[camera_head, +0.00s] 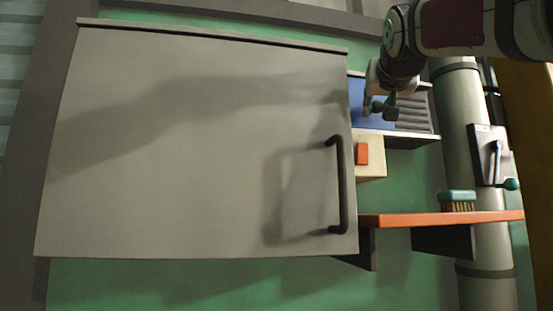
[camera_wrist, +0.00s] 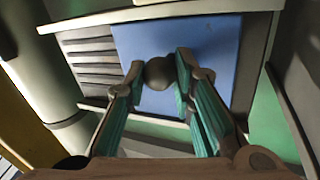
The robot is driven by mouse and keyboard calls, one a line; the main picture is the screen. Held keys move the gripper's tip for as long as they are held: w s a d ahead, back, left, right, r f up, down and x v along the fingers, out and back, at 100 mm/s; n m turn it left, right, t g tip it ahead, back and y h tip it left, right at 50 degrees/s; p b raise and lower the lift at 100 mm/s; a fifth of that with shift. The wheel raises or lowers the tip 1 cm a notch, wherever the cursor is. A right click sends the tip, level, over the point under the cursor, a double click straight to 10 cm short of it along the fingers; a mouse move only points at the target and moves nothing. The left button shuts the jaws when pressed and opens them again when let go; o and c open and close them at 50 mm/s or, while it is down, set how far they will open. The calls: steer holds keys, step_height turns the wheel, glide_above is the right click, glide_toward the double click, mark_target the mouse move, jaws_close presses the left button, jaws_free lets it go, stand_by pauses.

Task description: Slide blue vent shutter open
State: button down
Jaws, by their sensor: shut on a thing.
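The blue vent shutter (camera_head: 357,100) sits in a pale frame on the green wall, just right of the large grey door. Dark vent slats (camera_head: 415,115) show uncovered to its right. In the wrist view the shutter (camera_wrist: 215,50) fills the middle and right of the frame, with the slats (camera_wrist: 90,58) at left. A dark round knob (camera_wrist: 160,72) stands out from the shutter. My gripper (camera_wrist: 160,75) has its fingers closed on either side of the knob. In the head view my gripper (camera_head: 381,107) is in front of the shutter and hides part of it.
The grey door (camera_head: 200,150) with a black handle (camera_head: 340,185) borders the vent at left. Below are a cream box with an orange button (camera_head: 362,153) and an orange shelf (camera_head: 400,219) with a brush (camera_head: 457,200). A pipe (camera_head: 460,110) with a lever (camera_head: 496,155) stands at right.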

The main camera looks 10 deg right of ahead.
steer(key=c, duration=1.3)
jaws_free()
steer(key=shift+s, duration=0.1)
steer(key=v, duration=1.1)
steer(key=shift+s+a, duration=0.1)
steer(key=shift+s, duration=0.25)
